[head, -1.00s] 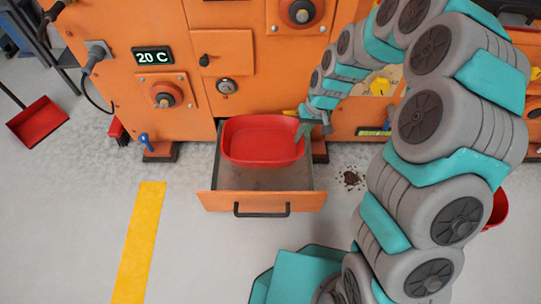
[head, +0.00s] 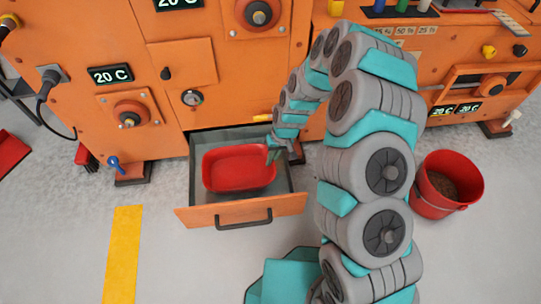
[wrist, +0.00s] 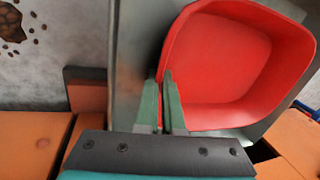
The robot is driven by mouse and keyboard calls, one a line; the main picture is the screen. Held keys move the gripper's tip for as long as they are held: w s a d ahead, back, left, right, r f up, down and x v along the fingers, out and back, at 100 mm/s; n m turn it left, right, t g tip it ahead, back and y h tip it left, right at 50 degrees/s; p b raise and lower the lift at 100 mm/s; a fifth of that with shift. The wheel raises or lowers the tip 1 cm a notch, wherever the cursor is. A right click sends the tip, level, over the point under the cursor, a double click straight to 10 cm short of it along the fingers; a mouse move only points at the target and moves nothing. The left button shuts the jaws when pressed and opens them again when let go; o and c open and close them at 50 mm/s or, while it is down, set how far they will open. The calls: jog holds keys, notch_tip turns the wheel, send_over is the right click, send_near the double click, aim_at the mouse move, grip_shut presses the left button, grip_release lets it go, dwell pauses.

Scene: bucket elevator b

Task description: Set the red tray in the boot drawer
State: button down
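The red tray (head: 240,170) is level inside the open boot drawer (head: 202,214), within its walls and towards its back. I cannot tell whether it rests on the drawer floor. The drawer is pulled out from the orange machine, with a dark handle on its front. My gripper (head: 272,152) is at the tray's right rim in the head view. In the wrist view, its two green fingers (wrist: 160,103) stand close together on either side of the rim of the red tray (wrist: 215,60), shut on it.
A red bucket (head: 442,190) with dark contents stands on the floor to the right of my arm. A blue-handled valve (head: 115,163) is left of the drawer. A yellow floor stripe (head: 122,255) lies at front left. The floor before the drawer is clear.

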jog(key=shift+w+a, duration=0.15)
jog(key=shift+w, duration=0.45)
jog(key=shift+w+a, duration=0.15)
jog(key=shift+w, duration=0.4)
jog(key=shift+w+f+b, duration=0.2)
jog(key=shift+f+b, duration=0.15)
jog(key=shift+f, duration=0.2)
jog(key=shift+f, duration=0.15)
jog(key=c, duration=1)
grip_release()
jog(key=shift+c, duration=0.2)
